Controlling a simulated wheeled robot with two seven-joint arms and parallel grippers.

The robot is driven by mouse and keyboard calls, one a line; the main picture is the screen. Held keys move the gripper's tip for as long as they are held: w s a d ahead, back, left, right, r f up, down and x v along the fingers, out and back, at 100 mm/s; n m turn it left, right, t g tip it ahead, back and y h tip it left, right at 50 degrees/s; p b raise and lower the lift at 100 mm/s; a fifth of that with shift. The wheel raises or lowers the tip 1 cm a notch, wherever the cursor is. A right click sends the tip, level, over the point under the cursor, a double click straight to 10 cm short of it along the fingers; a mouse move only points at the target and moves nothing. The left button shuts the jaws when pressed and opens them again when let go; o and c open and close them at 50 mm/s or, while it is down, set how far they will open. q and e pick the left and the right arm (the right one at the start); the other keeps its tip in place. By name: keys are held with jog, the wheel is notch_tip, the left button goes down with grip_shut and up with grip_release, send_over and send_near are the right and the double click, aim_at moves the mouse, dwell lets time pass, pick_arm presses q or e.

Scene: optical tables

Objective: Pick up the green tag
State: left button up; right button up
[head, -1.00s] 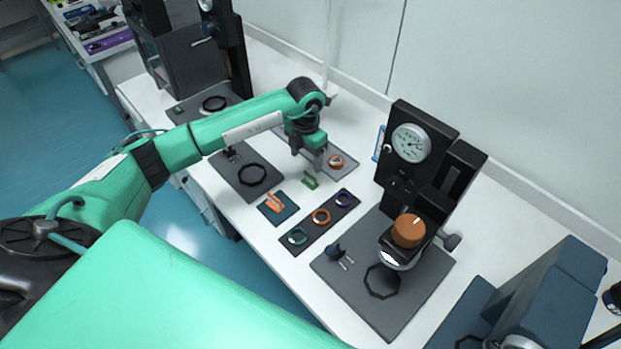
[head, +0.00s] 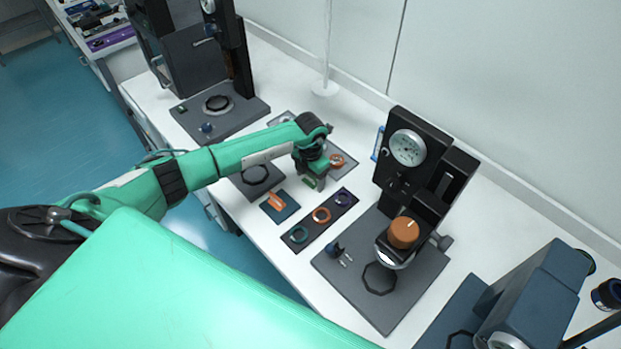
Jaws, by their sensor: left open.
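The small green tag (head: 310,183) lies on the white table, between the dark blue pad and the grey plate with an orange ring. My left gripper (head: 316,185) points down right at the tag, its fingers partly covering it. The gripper is open; I cannot tell whether the tag is between the fingers. My right gripper is not in view.
A dark blue pad with an orange tag (head: 275,202) and a black strip with several coloured rings (head: 321,217) lie in front. A black dial gauge stand (head: 407,149) is to the right. Another black instrument (head: 217,60) stands at the back left.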

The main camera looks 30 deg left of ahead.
pick_arm(q)
jog(key=c, duration=1)
jog(key=shift+r, duration=0.1)
jog(key=shift+c, duration=0.2)
